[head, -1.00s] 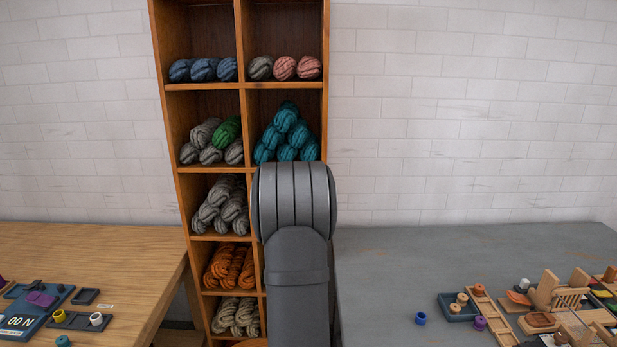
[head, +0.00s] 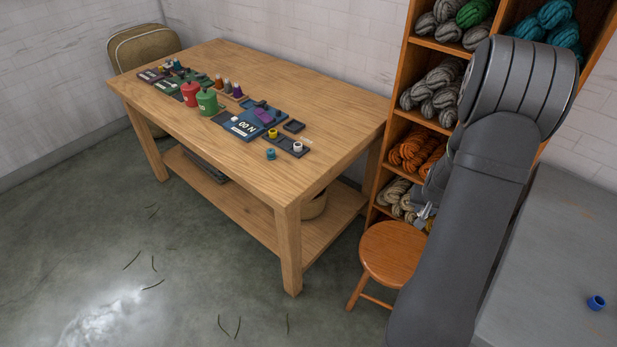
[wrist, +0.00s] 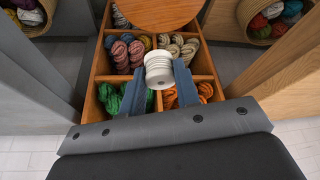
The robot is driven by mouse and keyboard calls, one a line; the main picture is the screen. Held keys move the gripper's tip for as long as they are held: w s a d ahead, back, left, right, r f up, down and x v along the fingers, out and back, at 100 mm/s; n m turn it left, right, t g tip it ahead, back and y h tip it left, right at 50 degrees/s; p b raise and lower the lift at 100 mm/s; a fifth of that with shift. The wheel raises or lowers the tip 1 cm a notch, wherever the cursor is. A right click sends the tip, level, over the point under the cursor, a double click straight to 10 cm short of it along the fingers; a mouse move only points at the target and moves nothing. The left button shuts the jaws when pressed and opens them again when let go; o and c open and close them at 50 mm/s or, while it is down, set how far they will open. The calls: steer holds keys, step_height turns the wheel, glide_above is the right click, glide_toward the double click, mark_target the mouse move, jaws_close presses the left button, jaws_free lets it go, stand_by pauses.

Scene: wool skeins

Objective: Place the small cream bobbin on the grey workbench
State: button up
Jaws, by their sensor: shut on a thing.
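The small cream bobbin (wrist: 158,70) is held upright-looking between the blue fingers of my gripper (wrist: 158,92) in the wrist view. My gripper is shut on it, in front of the wool shelf. In the head view my gripper (head: 426,210) shows small beside my arm, in front of the lower shelf and above the stool; the bobbin is hard to make out there. The grey workbench (head: 560,245) is at the right of the head view, partly hidden by my arm. A grey surface (wrist: 35,65) is at the left of the wrist view.
A blue bobbin (head: 596,302) stands on the grey workbench; the bench around it is clear. A wooden stool (head: 394,250) stands below the shelf (head: 392,140). The wooden table (head: 300,95) holds trays, bobbins and a red and a green container.

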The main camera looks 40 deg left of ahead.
steer(key=s+a+r+n+y, duration=0.1)
steer(key=s+a+r+n, duration=0.2)
steer(key=a, duration=0.8)
steer(key=s+a+r+n+g, duration=0.1)
steer(key=s+a+r+n, duration=0.1)
steer(key=a, duration=0.9)
steer(key=s+a+r+n+g+y, duration=0.1)
steer(key=s+a+r+n, duration=0.2)
steer(key=a, duration=0.8)
steer(key=shift+s+a+r+n+y, duration=0.35)
steer(key=shift+s+r, duration=0.25)
steer(key=shift+s, duration=0.4)
glide_above(279, 177)
steer(key=d, duration=0.1)
steer(key=f, duration=0.7)
steer(key=shift+s+d, duration=0.2)
steer(key=shift+s, duration=0.15)
steer(key=shift+f, duration=1.8)
steer(key=shift+f, duration=0.25)
steer(key=o, duration=0.9)
steer(key=shift+o, duration=0.2)
